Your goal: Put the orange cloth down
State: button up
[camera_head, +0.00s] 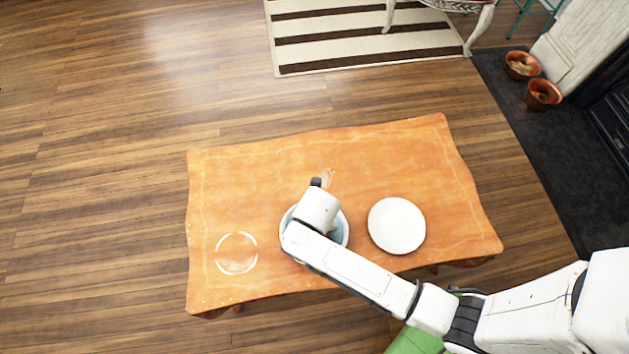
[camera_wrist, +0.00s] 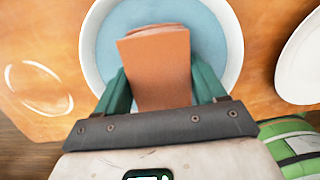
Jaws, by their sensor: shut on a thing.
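The orange-brown cloth (camera_wrist: 158,65) is a folded block between the two green fingers of my gripper (camera_wrist: 160,88) in the wrist view. My gripper is shut on it. Both are over the white bowl with a pale blue inside (camera_wrist: 213,45); I cannot tell whether the cloth touches the bowl.
The bowl stands on a wavy-edged orange wooden table (camera_head: 400,150). A white plate (camera_head: 397,226) is to its right and a clear round dish (camera_head: 236,253) to its left. A green item (camera_head: 415,341) is at the near side.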

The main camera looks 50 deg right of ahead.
jog(key=shift+f, duration=0.1)
jog(key=o, duration=0.9)
jog(key=shift+o, duration=0.2)
notch_tip(320, 180, up, 12)
jog(key=s+p, duration=0.1)
jog(key=p, duration=0.2)
jog(key=s+d+r+m, duration=0.2)
jog(key=s+d+m, duration=0.2)
jog(key=m, duration=1)
jog(key=s+d+r+m, duration=0.3)
jog(key=s+m, duration=0.2)
jog(key=m, duration=1)
jog(key=shift+d+r, duration=0.3)
jog(key=shift+d, duration=0.1)
